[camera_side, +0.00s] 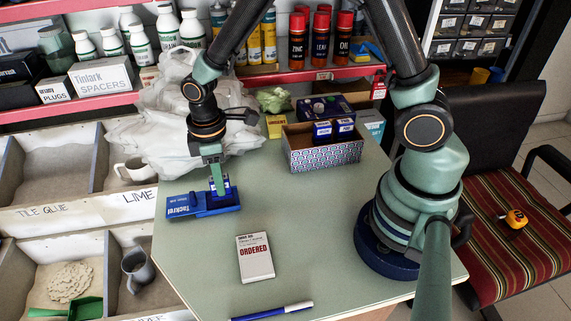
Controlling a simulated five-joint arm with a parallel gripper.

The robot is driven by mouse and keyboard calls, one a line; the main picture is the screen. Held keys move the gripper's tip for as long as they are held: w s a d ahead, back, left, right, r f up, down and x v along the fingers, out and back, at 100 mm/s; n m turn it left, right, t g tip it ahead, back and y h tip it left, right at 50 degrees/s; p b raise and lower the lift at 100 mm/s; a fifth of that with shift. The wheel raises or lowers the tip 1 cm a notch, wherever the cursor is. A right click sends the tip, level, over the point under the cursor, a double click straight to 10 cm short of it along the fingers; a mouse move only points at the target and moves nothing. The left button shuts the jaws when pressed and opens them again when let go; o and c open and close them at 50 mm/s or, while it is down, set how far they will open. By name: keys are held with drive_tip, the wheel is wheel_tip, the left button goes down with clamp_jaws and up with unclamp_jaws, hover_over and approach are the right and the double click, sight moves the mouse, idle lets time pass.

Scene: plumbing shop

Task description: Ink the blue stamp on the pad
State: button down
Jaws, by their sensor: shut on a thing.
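The blue stamp (227,184) is held upright between the fingers of my gripper (217,180), at the left of the table. Its lower end is at the right part of the blue ink pad (182,211), which carries white lettering on its left part. The fingers and stamp hide much of the pad's right part. I cannot tell whether the stamp's face touches the ink surface.
A white card marked ORDERED (255,263) and a blue-and-white pen (272,311) lie at the front of the table (330,235). A patterned box (325,157) holding small blue boxes stands behind. White plastic bags (165,125) crowd the back left. The table's middle is clear.

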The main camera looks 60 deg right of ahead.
drive_tip(key=shift+f, duration=0.4)
idle(0.9)
drive_tip(key=shift+r, duration=3.05)
drive_tip(key=shift+d, duration=0.1)
